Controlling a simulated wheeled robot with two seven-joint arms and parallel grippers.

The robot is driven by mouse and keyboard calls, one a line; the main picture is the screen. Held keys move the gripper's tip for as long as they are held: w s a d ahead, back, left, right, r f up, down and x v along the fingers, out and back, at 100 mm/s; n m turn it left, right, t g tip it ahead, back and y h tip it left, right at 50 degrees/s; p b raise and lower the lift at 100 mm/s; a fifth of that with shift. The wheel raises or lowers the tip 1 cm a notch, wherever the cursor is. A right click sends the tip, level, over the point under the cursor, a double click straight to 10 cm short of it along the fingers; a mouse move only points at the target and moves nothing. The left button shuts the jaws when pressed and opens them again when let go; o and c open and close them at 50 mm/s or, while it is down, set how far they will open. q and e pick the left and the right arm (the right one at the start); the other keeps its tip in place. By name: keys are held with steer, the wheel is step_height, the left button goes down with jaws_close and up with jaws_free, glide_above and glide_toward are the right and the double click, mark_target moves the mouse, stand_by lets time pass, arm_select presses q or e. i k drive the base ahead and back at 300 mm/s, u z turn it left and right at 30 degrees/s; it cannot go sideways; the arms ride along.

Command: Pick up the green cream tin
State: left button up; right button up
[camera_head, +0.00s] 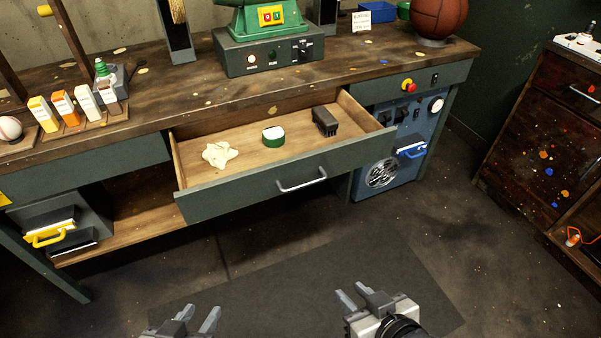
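The green cream tin (273,137) is a small round tin with a white top. It sits in the open wooden drawer (224,188) of the workbench, near the middle, between a crumpled cream cloth and a black block-like object. My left gripper (198,318) is at the bottom of the view, low and left, with its two fingers apart and nothing between them. My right gripper (352,298) is at the bottom right of centre, its fingers apart and empty. Both grippers are well in front of the drawer, far from the tin.
The cream cloth (219,154) lies left of the tin and the black object (325,121) right of it. The drawer front with its metal handle (302,181) stands between grippers and tin. The bench top (180,90) overhangs the drawer's back. A dark mat (300,285) covers the floor.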

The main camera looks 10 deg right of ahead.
mark_target(273, 136)
steer(key=z, duration=1.8)
steer(key=i, duration=1.75)
steer(key=u, duration=3.45)
